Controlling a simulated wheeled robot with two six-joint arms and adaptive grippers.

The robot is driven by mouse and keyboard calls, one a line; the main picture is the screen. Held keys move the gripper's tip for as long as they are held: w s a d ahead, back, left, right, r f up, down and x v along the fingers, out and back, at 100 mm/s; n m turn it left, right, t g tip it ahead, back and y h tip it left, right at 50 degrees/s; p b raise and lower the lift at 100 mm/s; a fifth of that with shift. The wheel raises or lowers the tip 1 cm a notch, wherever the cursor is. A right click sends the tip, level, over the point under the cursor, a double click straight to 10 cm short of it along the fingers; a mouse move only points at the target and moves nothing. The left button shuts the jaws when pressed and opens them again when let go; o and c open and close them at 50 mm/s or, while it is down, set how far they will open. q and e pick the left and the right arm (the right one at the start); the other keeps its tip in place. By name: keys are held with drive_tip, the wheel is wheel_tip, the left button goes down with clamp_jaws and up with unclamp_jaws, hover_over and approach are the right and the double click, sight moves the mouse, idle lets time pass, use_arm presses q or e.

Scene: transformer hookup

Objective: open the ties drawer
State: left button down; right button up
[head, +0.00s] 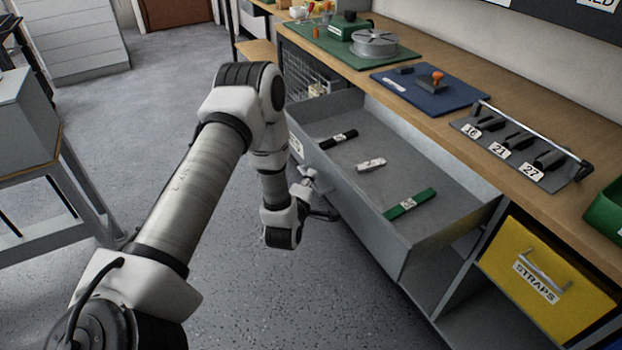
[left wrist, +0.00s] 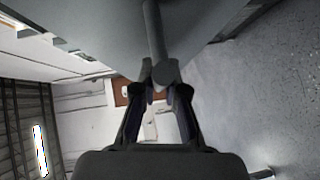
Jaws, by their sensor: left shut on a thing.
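The grey drawer (head: 375,225) stands pulled out from under the workbench. In it lie a black strip (head: 338,139), a small pale piece (head: 370,165) and a green strip (head: 410,204), each apart from the others. A white label (head: 296,147) on its front is mostly hidden by my arm, so I cannot read it. My left gripper (head: 318,196) is at the drawer's front and shut on the handle. In the left wrist view, the fingers (left wrist: 160,88) close around the end of the grey bar handle (left wrist: 155,35). My right gripper is not in view.
The wooden bench (head: 455,75) holds a blue mat (head: 430,92), a green mat with a grey reel, and a numbered tool rack (head: 520,150). Open floor (head: 260,300) lies in front. A grey cart (head: 50,160) stands at left.

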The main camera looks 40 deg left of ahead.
use_arm(q)
drive_tip(key=c, duration=1.2)
unclamp_jaws()
drive_tip(key=v, duration=1.2)
